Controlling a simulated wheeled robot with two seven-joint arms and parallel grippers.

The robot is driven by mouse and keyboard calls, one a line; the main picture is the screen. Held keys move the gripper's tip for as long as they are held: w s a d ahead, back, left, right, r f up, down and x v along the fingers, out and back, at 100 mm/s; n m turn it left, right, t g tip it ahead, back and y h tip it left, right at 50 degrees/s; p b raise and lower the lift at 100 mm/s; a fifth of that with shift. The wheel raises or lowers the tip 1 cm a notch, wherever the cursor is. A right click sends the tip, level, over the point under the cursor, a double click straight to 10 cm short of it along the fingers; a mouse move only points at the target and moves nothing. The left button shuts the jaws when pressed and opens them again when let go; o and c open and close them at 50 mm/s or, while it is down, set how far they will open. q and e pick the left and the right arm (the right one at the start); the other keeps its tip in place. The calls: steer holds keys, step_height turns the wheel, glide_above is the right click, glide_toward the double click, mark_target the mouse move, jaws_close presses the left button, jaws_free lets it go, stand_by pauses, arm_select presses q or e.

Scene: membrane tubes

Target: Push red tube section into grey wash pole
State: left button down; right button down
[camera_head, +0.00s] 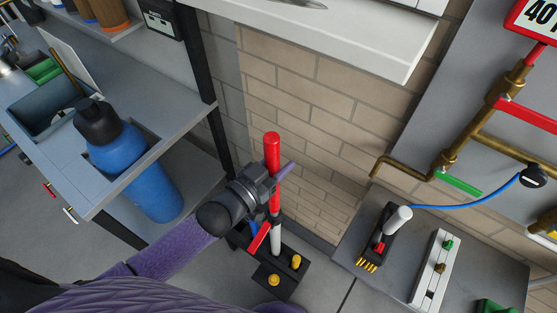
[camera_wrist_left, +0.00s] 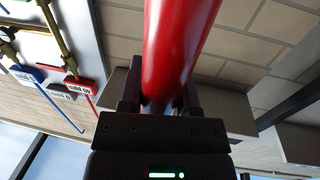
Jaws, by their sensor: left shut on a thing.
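The red tube section (camera_head: 272,150) stands nearly upright in the head view. My left gripper (camera_head: 268,187) is shut around its middle. In the left wrist view the red tube (camera_wrist_left: 178,45) fills the upper middle, between the fingers of my left gripper (camera_wrist_left: 165,100). The pale grey wash pole (camera_head: 275,239) is directly below and in line with the red tube, rising from a black base (camera_head: 281,277). Their ends appear to meet, but I cannot tell whether one is inside the other. My right gripper is not in view.
The base carries yellow knobs (camera_head: 274,280) and a red angled part (camera_head: 259,237). A grey bench (camera_head: 122,174) with a blue bottle (camera_head: 124,149) is at left. Another grey bench (camera_head: 372,222) with pipes above is at right. A brick wall (camera_head: 315,120) is behind.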

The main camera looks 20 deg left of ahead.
arm_select(q)
steer(key=shift+f+b, duration=0.95)
steer(key=shift+f, duration=0.25)
steer(key=shift+c, duration=1.2)
jaws_free()
steer(key=shift+r, duration=0.1)
steer(key=p+v, duration=0.1)
steer(key=v, duration=0.9)
